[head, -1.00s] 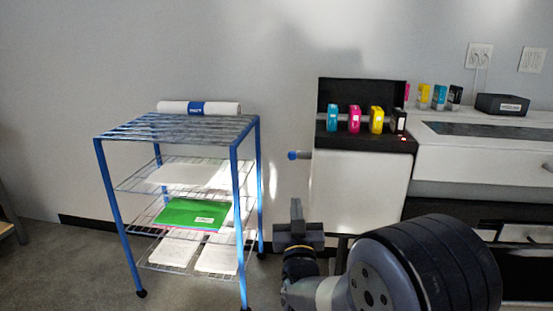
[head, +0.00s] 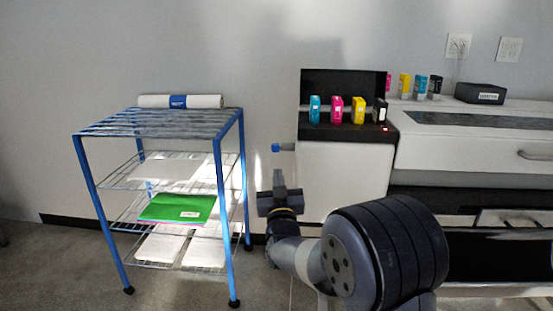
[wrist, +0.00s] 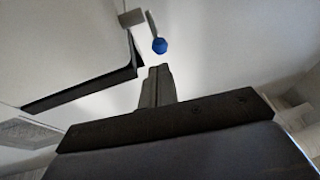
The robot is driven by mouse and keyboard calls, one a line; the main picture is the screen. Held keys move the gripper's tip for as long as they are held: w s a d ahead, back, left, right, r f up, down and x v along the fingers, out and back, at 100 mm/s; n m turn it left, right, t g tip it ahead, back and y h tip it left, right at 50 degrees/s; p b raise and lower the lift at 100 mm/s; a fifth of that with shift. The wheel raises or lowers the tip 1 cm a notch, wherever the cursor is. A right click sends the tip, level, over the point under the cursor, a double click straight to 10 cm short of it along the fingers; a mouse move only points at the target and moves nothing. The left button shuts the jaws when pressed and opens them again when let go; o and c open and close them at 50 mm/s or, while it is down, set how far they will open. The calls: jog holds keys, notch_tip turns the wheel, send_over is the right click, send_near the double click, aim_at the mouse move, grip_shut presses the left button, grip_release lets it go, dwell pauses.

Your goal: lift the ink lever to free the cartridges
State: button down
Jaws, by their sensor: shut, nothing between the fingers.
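The ink lever (head: 283,147) is a short grey bar with a blue knob that sticks out from the left side of the white printer (head: 343,185). In the wrist view its blue knob (wrist: 159,46) hangs just beyond my fingertips. Ink cartridges in cyan (head: 314,109), magenta (head: 337,110), yellow (head: 358,110) and black (head: 380,110) stand in the black open bay on top. My gripper (head: 278,180) is below and slightly left of the lever, apart from it. In the wrist view my fingers (wrist: 156,72) are closed together and empty.
A blue wire cart (head: 230,190) with paper, a green folder (head: 177,208) and a white roll (head: 181,101) stands to the left. Free floor and wall lie between cart and printer.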

aim_at(276, 151)
jog(key=x, duration=0.7)
jog(key=shift+r+p, duration=0.1)
jog(key=shift+p, duration=0.25)
